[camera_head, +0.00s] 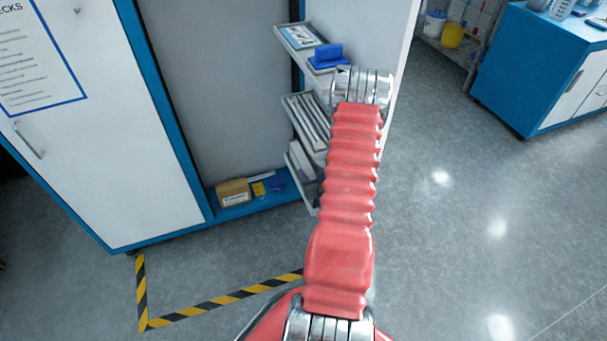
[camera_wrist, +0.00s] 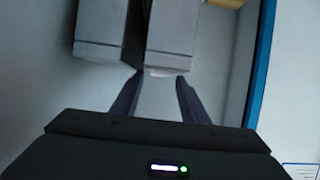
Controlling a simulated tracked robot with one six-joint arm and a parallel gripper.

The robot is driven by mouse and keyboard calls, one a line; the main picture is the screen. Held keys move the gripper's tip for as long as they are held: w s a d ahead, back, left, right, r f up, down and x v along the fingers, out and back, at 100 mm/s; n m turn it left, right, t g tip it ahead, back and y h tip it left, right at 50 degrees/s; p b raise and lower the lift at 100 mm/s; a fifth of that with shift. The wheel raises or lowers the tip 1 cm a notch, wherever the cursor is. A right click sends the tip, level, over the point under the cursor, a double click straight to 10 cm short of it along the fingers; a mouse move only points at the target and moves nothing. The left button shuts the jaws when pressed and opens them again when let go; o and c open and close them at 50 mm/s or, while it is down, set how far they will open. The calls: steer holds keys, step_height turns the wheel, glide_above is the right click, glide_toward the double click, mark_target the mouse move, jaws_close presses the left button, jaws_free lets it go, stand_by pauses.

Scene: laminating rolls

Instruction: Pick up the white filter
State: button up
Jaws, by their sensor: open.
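My gripper (camera_wrist: 159,80) is open in the wrist view, with its two dark fingers spread apart. Just beyond the fingertips is the near end of a pale box-like piece (camera_wrist: 172,30), which may be the white filter. A similar pale piece (camera_wrist: 100,28) stands to its left, with a dark gap between them. I cannot tell for sure which one is the filter. Nothing shows held between the fingers. In the head view my red arm reaches up to the cabinet's door racks, and my gripper is hidden.
The open cabinet's door carries a top rack (camera_head: 292,38) with a blue item (camera_head: 328,57), and lower racks with pale flat items (camera_head: 308,122). A cardboard box (camera_head: 233,193) sits on the cabinet floor. A blue-sided bench (camera_head: 540,70) stands far right. Grey floor on the right is clear.

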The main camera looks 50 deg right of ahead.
mark_target(306, 167)
steer(key=shift+x, duration=1.5)
